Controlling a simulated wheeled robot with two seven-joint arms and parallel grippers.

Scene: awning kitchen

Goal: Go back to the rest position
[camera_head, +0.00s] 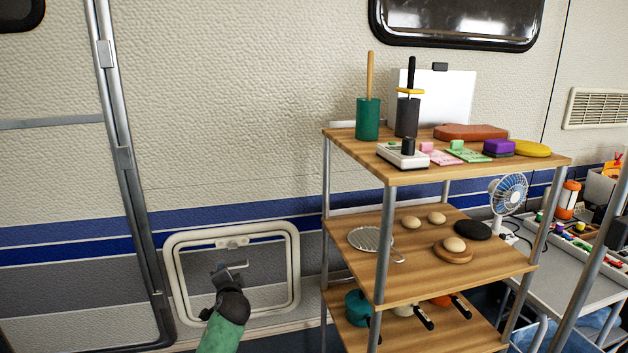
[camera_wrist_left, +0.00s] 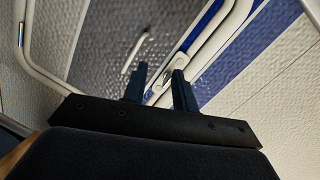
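My left gripper (camera_head: 232,269) is at the lower left of the head view, at the end of a green arm with a dark wrist. It is in front of the framed wall hatch (camera_head: 190,298), with free space around it. In the left wrist view its two dark fingers (camera_wrist_left: 159,76) stand apart with nothing held between them. A small light latch and part of a pale frame (camera_wrist_left: 205,40) show beyond the fingertips. I cannot tell the exact distance to the wall. My right gripper is not in view.
A three-level wooden shelf rack (camera_head: 350,148) with metal posts stands right of my left arm, holding kitchen items. A small fan (camera_head: 508,193) and a grey side table (camera_head: 560,275) are at the far right. The trailer wall (camera_head: 230,110) fills the back.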

